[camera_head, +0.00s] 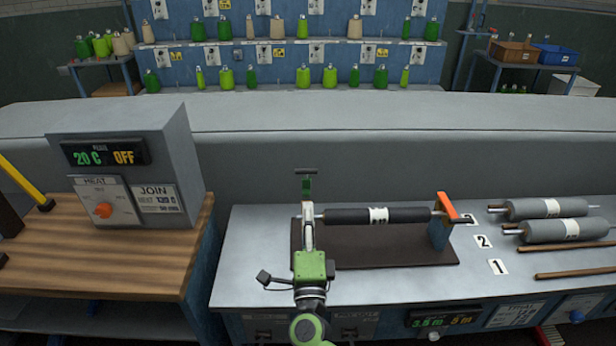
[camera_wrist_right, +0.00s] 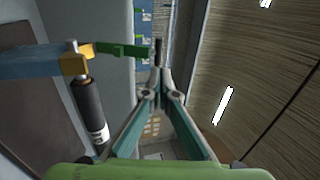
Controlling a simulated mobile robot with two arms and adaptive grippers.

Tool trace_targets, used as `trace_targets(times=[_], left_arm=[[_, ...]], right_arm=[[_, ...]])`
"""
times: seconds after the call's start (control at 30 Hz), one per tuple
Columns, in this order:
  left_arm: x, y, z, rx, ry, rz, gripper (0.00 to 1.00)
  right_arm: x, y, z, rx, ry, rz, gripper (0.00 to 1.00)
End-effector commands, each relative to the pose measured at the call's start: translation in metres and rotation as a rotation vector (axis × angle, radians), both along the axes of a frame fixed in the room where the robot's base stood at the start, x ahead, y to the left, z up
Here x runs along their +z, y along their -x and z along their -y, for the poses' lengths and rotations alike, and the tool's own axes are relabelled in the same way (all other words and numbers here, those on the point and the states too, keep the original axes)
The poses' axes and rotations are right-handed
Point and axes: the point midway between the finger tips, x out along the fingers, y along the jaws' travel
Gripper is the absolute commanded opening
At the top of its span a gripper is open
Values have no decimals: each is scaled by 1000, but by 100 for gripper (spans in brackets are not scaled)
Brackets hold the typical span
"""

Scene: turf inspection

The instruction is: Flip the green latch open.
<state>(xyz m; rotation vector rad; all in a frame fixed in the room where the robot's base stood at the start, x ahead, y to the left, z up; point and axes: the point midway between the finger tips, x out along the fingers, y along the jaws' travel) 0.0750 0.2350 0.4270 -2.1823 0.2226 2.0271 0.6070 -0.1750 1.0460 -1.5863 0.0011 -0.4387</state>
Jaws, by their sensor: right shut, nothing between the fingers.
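The green latch (camera_head: 306,187) with a dark crossbar stands at the left end of the black roller (camera_head: 350,216), just behind my right gripper. In the right wrist view the latch (camera_wrist_right: 125,51) juts from an orange block (camera_wrist_right: 74,66) toward my fingertips. My right gripper (camera_head: 308,207) is shut and empty. Its closed tips (camera_wrist_right: 158,73) are close to the latch's dark end; I cannot tell if they touch. The roller carries a white label and lies across a dark base (camera_head: 390,253). My left gripper is not in view.
An orange latch (camera_head: 447,207) sits on the roller's right-hand post. Grey rollers (camera_head: 555,231) and brown rods lie at the right. A control box (camera_head: 127,166) stands on the wooden bench at the left. Bottle shelves (camera_head: 290,55) are behind the grey wall.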

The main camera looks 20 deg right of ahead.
Motion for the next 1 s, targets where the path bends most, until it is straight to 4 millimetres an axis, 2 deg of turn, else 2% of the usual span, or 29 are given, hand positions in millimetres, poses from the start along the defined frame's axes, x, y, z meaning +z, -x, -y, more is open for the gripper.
trace_targets(times=[0.03,0.2,0.4,0.6,1.0], left_arm=[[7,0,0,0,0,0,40],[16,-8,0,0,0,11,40],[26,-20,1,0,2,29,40],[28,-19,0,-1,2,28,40],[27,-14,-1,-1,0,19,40]], right_arm=[[8,-12,3,0,2,3,0],[17,-43,12,1,2,2,0],[22,-69,20,0,2,0,0],[24,-80,23,0,1,0,0],[24,-80,24,1,1,-1,0]])
